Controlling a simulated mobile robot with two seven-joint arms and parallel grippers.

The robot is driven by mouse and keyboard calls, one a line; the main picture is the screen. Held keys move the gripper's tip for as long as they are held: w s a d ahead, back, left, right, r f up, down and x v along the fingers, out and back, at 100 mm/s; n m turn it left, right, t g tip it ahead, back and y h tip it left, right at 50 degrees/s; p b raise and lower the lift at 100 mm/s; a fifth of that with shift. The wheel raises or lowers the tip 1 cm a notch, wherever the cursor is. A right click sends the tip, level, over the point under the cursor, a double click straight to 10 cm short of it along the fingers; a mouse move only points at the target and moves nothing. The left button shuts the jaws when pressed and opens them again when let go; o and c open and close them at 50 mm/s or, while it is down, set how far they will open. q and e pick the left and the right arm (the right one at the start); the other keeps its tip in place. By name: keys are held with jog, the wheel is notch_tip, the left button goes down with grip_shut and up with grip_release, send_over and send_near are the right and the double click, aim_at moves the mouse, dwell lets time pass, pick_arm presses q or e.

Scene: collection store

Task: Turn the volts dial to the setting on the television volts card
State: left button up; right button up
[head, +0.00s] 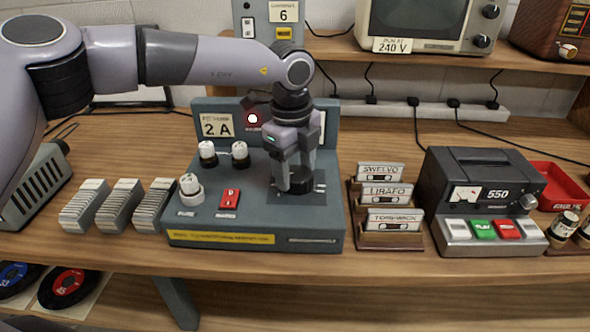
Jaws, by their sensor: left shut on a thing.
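The teal control panel (255,243) stands on the bench and carries a large black dial (297,187) on its right side. My left gripper (297,178) points down over this dial and is shut on it. The gripper hides most of the dial and its scale, so I cannot read its setting or whether it is the volts dial. The television (425,25) stands on the shelf at the top, and the card (393,46) on its front edge reads 240 V. My right gripper is not in view.
The panel also holds a card reading 2 A (216,126), white-topped knobs (190,187), a red switch (229,199) and a lit red lamp (252,118).

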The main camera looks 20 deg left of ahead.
pick_arm(q)
jog(key=m, duration=0.6)
jog(key=shift+w+m, duration=0.15)
jog(key=shift+m, duration=0.15)
jog(key=m, duration=0.6)
jog(key=shift+w+d+r+g, duration=0.1)
jog(key=shift+d+g, duration=0.05)
jog(key=shift+g, duration=0.25)
jog(key=m+p, duration=0.1)
jog(key=m, duration=0.5)
jog(key=shift+d+m, duration=0.1)
jog(key=shift+m, duration=0.3)
jog(key=m, duration=0.3)
jog(key=shift+g+p, duration=0.3)
jog(key=m, duration=0.4)
jog(key=shift+d, duration=0.15)
jog(key=m, duration=0.3)
jog(key=shift+m, duration=0.4)
jog(key=m, duration=0.4)
jog(key=shift+s+y, duration=0.2)
jog(key=shift+y, duration=0.1)
jog(key=m, duration=0.4)
jog(key=shift+s+m, duration=0.1)
jog(key=shift+m, duration=1.8)
